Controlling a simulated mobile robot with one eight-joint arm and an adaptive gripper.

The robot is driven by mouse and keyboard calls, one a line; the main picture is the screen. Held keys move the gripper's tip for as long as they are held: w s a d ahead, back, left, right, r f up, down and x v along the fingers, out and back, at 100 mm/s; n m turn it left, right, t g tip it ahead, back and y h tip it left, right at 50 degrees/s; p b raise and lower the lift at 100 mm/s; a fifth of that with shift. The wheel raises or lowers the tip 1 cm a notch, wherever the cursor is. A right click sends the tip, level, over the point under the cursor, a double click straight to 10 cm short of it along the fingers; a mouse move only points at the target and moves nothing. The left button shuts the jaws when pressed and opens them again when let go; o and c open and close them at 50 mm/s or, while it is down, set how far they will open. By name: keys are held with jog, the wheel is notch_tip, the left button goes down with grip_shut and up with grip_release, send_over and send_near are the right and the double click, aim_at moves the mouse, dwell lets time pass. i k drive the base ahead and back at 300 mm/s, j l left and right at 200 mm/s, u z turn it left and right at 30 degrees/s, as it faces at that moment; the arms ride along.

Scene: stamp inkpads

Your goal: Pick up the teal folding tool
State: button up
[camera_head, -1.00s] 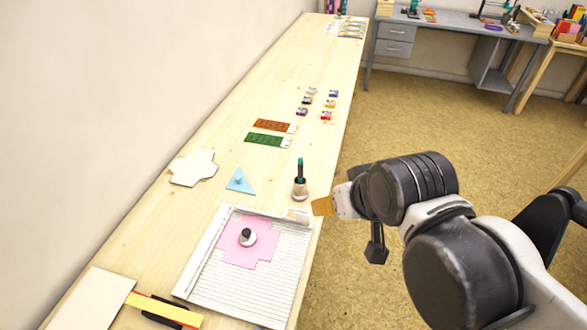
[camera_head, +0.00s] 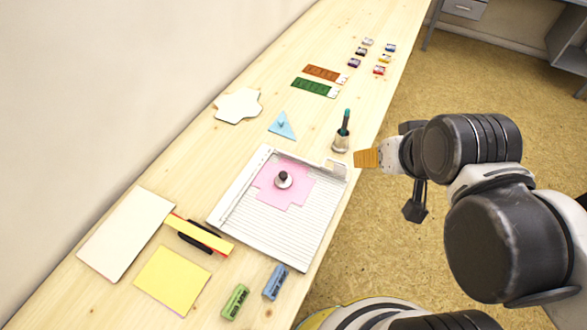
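A teal tool (camera_head: 346,118), which looks like the folding tool, stands upright in a small beige cup (camera_head: 341,142) near the table's right edge. Its lower part is hidden in the cup. My gripper (camera_head: 368,159) is just right of and slightly below the cup in the picture, over or beside the table edge, with an orange-brown tip pointing left. It looks apart from the cup. The view does not show whether its fingers are open or shut.
A white scoring board (camera_head: 312,228) with a pink sheet (camera_head: 296,193) and a round-knobbed weight (camera_head: 283,180) lies left of the gripper. A blue triangle (camera_head: 281,126), colour strips (camera_head: 315,88) and small ink pads lie farther back. Green (camera_head: 235,301) and blue (camera_head: 275,283) blocks lie in front.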

aim_at(346, 116)
jog(key=i+l+u, duration=0.25)
jog(key=l+u, duration=0.3)
jog(key=l, duration=0.15)
jog(key=i+l+u, duration=0.25)
jog(key=l, duration=0.2)
jog(key=k, duration=0.1)
